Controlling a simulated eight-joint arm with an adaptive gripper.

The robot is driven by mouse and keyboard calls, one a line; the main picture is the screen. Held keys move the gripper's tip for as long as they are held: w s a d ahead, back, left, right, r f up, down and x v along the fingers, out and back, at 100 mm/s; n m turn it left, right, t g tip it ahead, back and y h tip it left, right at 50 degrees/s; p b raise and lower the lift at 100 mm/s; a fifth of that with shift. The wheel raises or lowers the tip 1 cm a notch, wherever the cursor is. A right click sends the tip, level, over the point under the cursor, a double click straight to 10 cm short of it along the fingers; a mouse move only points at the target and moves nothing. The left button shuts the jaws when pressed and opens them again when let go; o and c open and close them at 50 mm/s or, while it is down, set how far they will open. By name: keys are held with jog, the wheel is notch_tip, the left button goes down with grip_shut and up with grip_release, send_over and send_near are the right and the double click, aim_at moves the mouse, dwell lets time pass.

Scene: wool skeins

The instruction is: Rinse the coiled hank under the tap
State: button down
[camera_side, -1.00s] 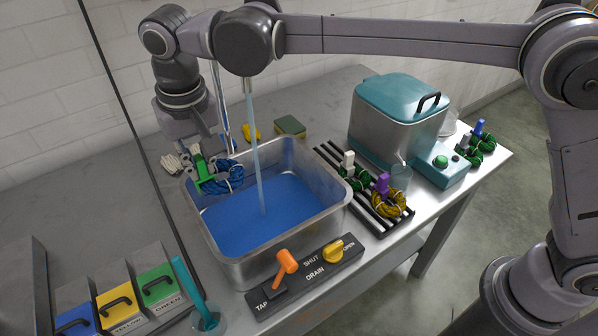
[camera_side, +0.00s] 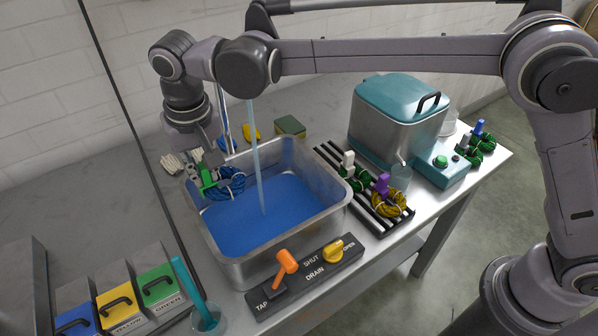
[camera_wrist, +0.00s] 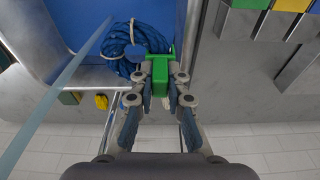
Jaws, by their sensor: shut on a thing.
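The coiled hank (camera_side: 231,184) is blue with pale ties and hangs from a green clip (camera_side: 207,178). My gripper (camera_side: 202,172) is shut on the clip, holding the hank at the left inner side of the steel basin (camera_side: 335,222). The wrist view shows the clip (camera_wrist: 160,76) between my fingertips and the hank (camera_wrist: 128,48) just beyond it. Water (camera_side: 257,150) falls in a stream into the blue liquid (camera_side: 275,220). In the side view the hank is left of the stream, apart from it. Its height above the liquid is hard to tell.
An orange tap lever (camera_side: 286,262) and a yellow drain knob (camera_side: 333,251) sit on the front panel. A rack (camera_side: 335,160) with clipped hanks stands right of the basin, by a teal-lidded vat (camera_side: 400,100). Blue, yellow and green bins (camera_side: 158,285) stand at front left.

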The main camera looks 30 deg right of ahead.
aim_at(223, 180)
jog(key=shift+f, duration=2.9)
jog(key=shift+d+f, duration=0.1)
jog(key=shift+d, duration=1.35)
jog(key=shift+r, duration=0.2)
jog(key=shift+r, duration=0.2)
jog(key=shift+f, duration=0.15)
dwell(1.3)
jog(key=shift+f, duration=0.25)
jog(key=shift+r, duration=0.25)
dwell(0.7)
jog(key=shift+f, duration=0.25)
